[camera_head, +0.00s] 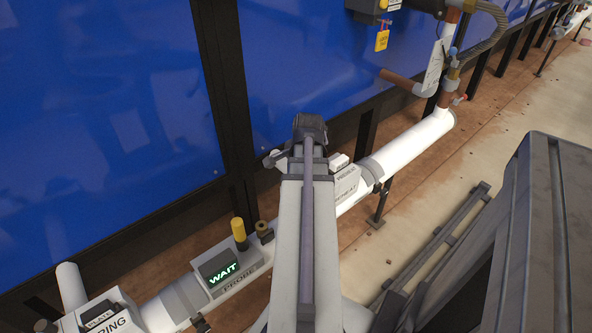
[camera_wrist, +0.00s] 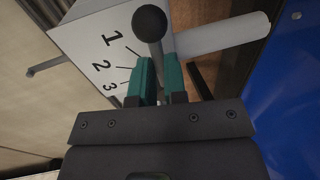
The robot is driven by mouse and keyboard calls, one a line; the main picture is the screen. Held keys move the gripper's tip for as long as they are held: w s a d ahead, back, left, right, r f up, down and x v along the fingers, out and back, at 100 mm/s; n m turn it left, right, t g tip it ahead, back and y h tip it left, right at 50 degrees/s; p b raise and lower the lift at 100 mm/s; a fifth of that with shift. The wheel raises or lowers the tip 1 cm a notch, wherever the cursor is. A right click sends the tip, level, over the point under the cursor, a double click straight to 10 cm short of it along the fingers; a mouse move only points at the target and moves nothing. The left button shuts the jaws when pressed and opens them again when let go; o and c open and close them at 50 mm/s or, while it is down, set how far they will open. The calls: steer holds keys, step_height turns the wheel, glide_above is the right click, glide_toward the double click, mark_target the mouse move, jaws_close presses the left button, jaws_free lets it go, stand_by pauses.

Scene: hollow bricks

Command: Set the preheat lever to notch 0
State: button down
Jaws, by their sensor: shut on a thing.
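The preheat lever's round black knob (camera_wrist: 150,23) shows in the wrist view. Its stem runs down from the knob between the teal fingers of my gripper (camera_wrist: 160,78), which are shut on it. The white scale plate (camera_wrist: 88,40) shows the numbers 1, 2 and 3 with tick lines. The knob is beyond the 1 line. No 0 mark is visible, so I cannot tell the exact notch. In the head view, the white box marked PREHEAT (camera_head: 347,184) is partly hidden behind my arm, and the lever and fingers are not clearly seen.
A white pipe (camera_head: 410,143) runs along a blue wall panel (camera_head: 300,60). A PROBE box with a green WAIT display (camera_head: 224,272) and a yellow-capped post (camera_head: 239,231) stand to the left. A yellow tag (camera_head: 382,40) hangs above. Floor (camera_head: 480,150) is open at right.

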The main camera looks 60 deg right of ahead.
steer(key=c, duration=1.2)
jaws_free()
steer(key=shift+o, duration=0.2)
steer(key=shift+r, duration=0.1)
step_height(320, 180, up, 10)
steer(key=s+p, duration=0.2)
steer(key=p, duration=0.8)
steer(key=shift+a+r+p, duration=0.25)
steer(key=shift+a+p, duration=0.05)
steer(key=shift+p, duration=0.05)
